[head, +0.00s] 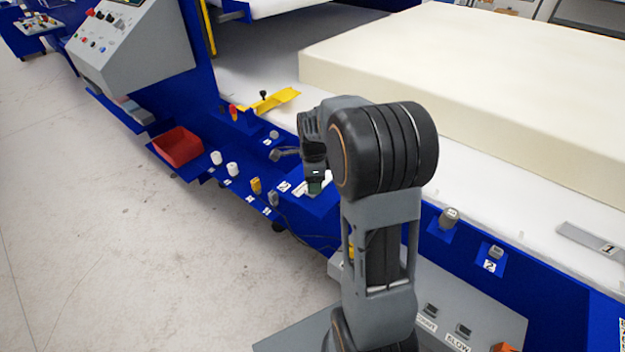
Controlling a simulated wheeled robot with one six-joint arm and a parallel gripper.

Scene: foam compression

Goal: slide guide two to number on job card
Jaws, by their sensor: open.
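My gripper (316,184) shows only in part, low over the blue front rail, behind my dark wrist. Its jaws are open, and I cannot make out anything between them. A grey guide plate (598,243) with the number 1 lies on the white bed at the right edge. A grey knob (496,251) stands above a number 2 label (490,266) on the rail, to the right of my arm. Another small label, seemingly a 2 (284,186), lies just left of my gripper. I cannot pick out guide two or read a job card.
A large cream foam block (480,85) lies on the white bed. A yellow bracket (270,102), a red bin (178,146), white knobs (216,158) and a grey control console (130,45) are to the left. The floor (110,240) at left is clear.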

